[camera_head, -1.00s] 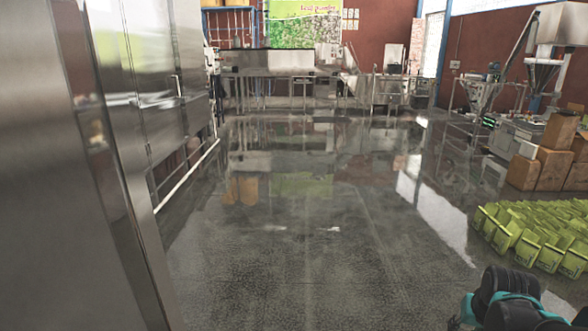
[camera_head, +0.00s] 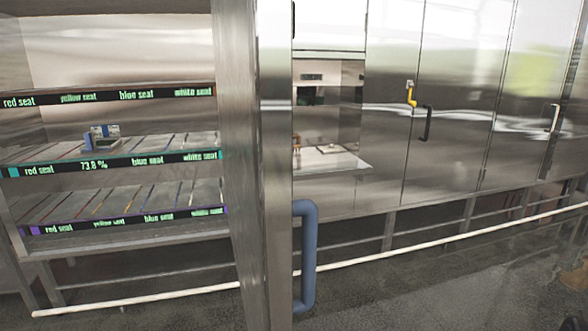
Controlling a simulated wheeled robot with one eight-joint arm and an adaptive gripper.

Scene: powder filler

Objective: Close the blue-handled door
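The blue handle (camera_head: 307,255) is a thick vertical bar on the right face of a metal door (camera_head: 262,180). The door stands open and is seen nearly edge-on, sticking out toward me. To its left is an open cabinet compartment with shelves (camera_head: 120,148) showing. The door hides part of the cabinet behind it, and its hinge side cannot be made out. My gripper is not in view.
Right of the door, a window-like opening (camera_head: 327,120) shows a white surface. Closed metal doors carry a yellow handle (camera_head: 411,95), a black handle (camera_head: 427,123) and a pale handle (camera_head: 552,119). A white rail (camera_head: 430,240) runs low along the front. Grey floor (camera_head: 460,285) at lower right looks clear.

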